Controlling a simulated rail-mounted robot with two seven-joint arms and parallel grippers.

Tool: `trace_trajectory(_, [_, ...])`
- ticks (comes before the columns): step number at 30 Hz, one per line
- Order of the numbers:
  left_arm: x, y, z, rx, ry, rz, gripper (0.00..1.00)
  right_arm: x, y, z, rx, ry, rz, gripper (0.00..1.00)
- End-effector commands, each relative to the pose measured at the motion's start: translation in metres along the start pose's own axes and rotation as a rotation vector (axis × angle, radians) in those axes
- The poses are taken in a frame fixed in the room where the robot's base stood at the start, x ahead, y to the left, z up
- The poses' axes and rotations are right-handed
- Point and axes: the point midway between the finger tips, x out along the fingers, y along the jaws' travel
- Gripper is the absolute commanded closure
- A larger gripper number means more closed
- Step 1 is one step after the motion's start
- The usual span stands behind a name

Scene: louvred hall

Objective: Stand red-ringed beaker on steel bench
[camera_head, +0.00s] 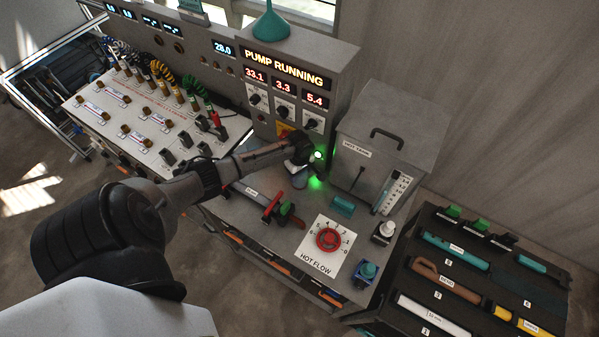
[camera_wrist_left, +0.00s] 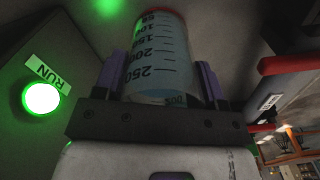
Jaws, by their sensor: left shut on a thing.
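The red-ringed beaker (camera_wrist_left: 160,58) is clear, with dark graduation marks and a red ring at its far end in the left wrist view. My left gripper (camera_wrist_left: 158,90) is shut on it, with one finger on each side. In the head view my left gripper (camera_head: 302,158) is over the back of the steel bench (camera_head: 270,243), in front of the pump panel. The beaker (camera_head: 299,181) shows there as a small pale shape, partly hidden under the gripper. I cannot tell whether it touches the bench. My right gripper is not in view.
A lit green RUN light (camera_wrist_left: 41,98) is close beside the gripper. A grey tank (camera_head: 385,135) stands to the right. A red-handled valve (camera_head: 273,205), a teal block (camera_head: 342,206) and a red dial (camera_head: 328,239) occupy the bench. A tool tray (camera_head: 480,275) stands at the right.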

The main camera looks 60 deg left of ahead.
Motion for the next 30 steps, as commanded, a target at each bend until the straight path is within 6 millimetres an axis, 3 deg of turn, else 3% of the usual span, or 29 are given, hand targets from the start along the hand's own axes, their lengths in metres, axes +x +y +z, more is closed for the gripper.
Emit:
trace_trajectory(12, [0.0037,0.0004,0.0001,-0.001,-0.001,0.001,0.66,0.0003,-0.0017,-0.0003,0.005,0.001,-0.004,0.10])
trace_trajectory(13, [0.0039,0.0001,0.0001,-0.001,-0.001,0.001,0.34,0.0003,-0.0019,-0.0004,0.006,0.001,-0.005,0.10])
trace_trajectory(18, [0.0037,0.0001,0.0001,0.000,0.000,0.000,0.17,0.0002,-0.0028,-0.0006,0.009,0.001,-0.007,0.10])
trace_trajectory(21, [0.0037,0.0000,0.0001,0.000,0.000,0.000,0.10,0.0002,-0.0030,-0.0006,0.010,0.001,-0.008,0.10])
trace_trajectory(30, [-0.0015,0.0003,-0.0001,0.001,0.000,0.001,0.10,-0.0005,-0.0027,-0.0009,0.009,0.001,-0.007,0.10])
